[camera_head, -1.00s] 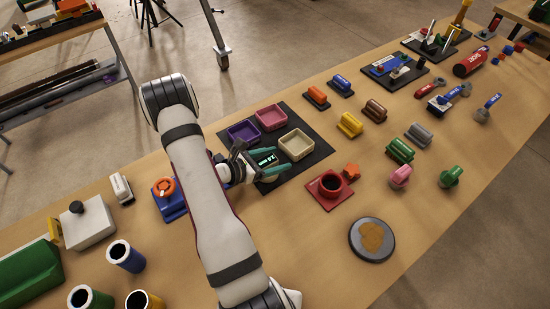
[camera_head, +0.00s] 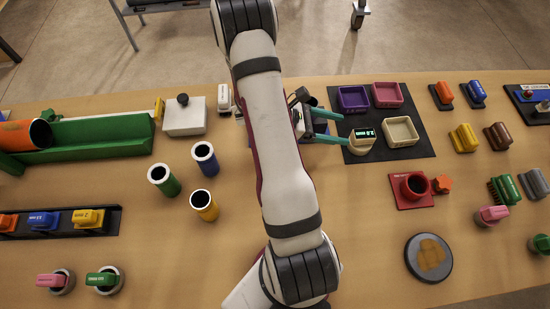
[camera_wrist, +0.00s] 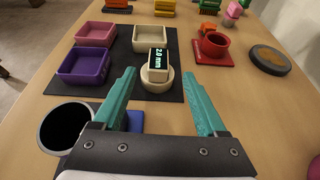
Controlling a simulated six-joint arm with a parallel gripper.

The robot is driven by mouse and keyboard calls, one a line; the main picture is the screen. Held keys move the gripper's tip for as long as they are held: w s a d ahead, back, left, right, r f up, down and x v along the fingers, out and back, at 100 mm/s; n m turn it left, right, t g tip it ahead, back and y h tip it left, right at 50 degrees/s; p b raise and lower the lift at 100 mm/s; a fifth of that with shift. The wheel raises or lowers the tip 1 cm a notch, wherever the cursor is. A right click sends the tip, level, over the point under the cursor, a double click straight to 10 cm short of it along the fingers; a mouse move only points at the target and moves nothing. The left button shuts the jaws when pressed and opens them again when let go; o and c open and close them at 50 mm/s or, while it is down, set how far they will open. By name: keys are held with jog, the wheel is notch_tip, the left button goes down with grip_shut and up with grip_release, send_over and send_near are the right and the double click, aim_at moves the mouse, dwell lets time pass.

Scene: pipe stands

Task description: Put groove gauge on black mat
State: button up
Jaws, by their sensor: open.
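The groove gauge (camera_head: 362,141) is a cream round-based piece with a dark display on top. It stands on the black mat (camera_head: 415,148), near its left front edge and below the purple tray. In the wrist view the gauge (camera_wrist: 158,76) appears upright, its display reading 2.0 mm in green. My gripper (camera_head: 342,129) is open, its teal fingers pointing at the gauge from the left. In the wrist view the fingers (camera_wrist: 160,73) are spread wide, with the gauge beyond their tips and nothing held between them.
Purple (camera_head: 353,99), pink (camera_head: 387,95) and cream (camera_head: 400,131) trays sit on the mat. A red holder (camera_head: 413,190) stands in front of it, and a round dark disc (camera_head: 429,258) lies nearer. Three tubes (camera_head: 204,158) stand left of my arm.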

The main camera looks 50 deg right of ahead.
jog(key=a+r+m+t+y, duration=0.3)
jog(key=a+r+m, duration=0.1)
jog(key=a, duration=0.8)
jog(key=a+r+m+t+y, duration=0.3)
jog(key=a+r+m+y, duration=0.1)
jog(key=a, duration=0.8)
jog(key=a+r+m+t+y, duration=0.3)
jog(key=a+r+m, duration=0.3)
jog(key=a, duration=0.6)
jog(key=shift+a+r+y, duration=0.3)
jog(key=shift+y, duration=0.3)
jog(key=shift+w, duration=0.1)
